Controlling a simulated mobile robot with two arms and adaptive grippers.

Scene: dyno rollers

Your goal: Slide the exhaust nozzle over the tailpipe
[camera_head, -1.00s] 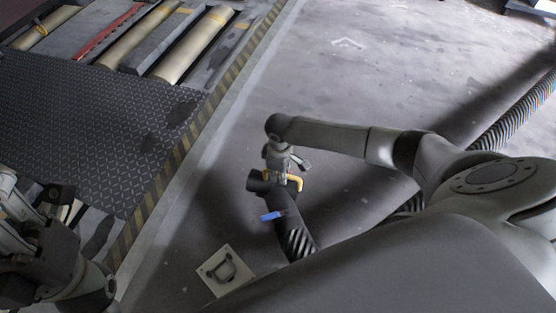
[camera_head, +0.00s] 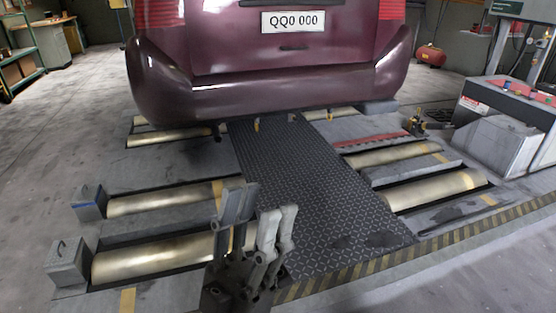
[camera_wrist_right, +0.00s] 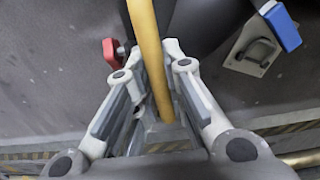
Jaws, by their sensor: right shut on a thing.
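My right gripper (camera_wrist_right: 154,75) is shut on the yellow handle. The nozzle and right gripper are outside the head view. My left gripper (camera_head: 262,205) is open and empty at the bottom middle of the head view, with its fingers pointing up. The maroon car's rear bumper (camera_head: 270,98) is ahead. I cannot make out the tailpipe clearly beneath it.
A dark tread plate (camera_head: 310,190) runs under the car between metal rollers (camera_head: 160,250). A grey cabinet (camera_head: 500,130) stands at right, beyond a striped floor edge (camera_head: 400,262).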

